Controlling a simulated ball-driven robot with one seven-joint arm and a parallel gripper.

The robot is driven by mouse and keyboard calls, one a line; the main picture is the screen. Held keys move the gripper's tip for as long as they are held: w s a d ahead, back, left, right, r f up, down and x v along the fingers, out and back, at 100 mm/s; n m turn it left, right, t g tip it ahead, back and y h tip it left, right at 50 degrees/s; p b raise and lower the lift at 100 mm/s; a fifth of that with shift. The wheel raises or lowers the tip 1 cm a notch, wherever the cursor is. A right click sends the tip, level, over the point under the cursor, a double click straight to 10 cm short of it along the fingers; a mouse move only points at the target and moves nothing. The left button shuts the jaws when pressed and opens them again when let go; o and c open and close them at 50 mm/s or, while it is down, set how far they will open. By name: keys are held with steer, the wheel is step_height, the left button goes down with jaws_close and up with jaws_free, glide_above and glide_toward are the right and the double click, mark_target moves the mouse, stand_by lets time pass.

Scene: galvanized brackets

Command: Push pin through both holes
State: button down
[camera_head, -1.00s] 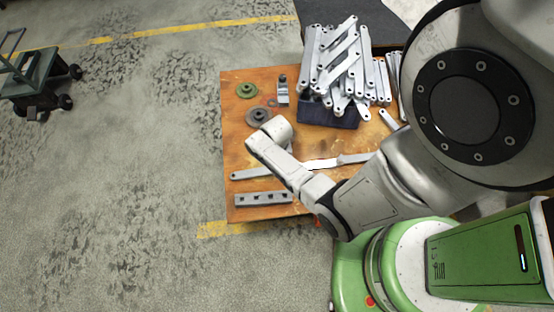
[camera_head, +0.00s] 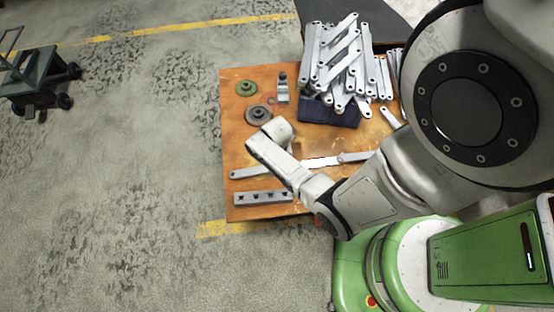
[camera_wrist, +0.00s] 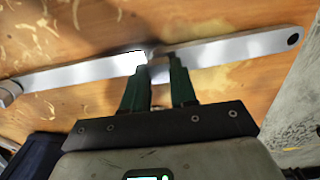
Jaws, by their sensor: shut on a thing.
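Two flat grey bars lie end to end in a line across the table: one bar (camera_wrist: 240,46) with an open round hole at its outer end, and a second bar (camera_wrist: 75,75) on the other side. They also show in the head view, as a left bar (camera_head: 246,173) and a right bar (camera_head: 322,162), partly hidden by my arm. My gripper (camera_wrist: 158,64) is over the place where the bars meet, its green fingers close together on a small grey piece, likely the pin (camera_wrist: 152,53). How deep the pin sits in the holes cannot be seen.
The wooden table (camera_head: 235,130) holds a block with several holes (camera_head: 263,197), a green disc (camera_head: 246,88), a grey disc (camera_head: 259,113) and a small bracket (camera_head: 282,90). A dark bin (camera_head: 330,115) piled with grey links (camera_head: 345,60) stands at the back.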

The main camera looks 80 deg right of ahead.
steer(key=c, duration=0.8)
jaws_free()
step_height(320, 180, up, 11)
steer(key=p, duration=0.2)
steer(key=shift+f, duration=0.1)
stand_by(0.3)
steer(key=a+r+n+t, duration=0.1)
steer(key=a+r+n, duration=1.2)
steer(key=a+r, duration=0.3)
steer(key=shift+a+n, duration=0.3)
steer(key=shift+a, duration=0.65)
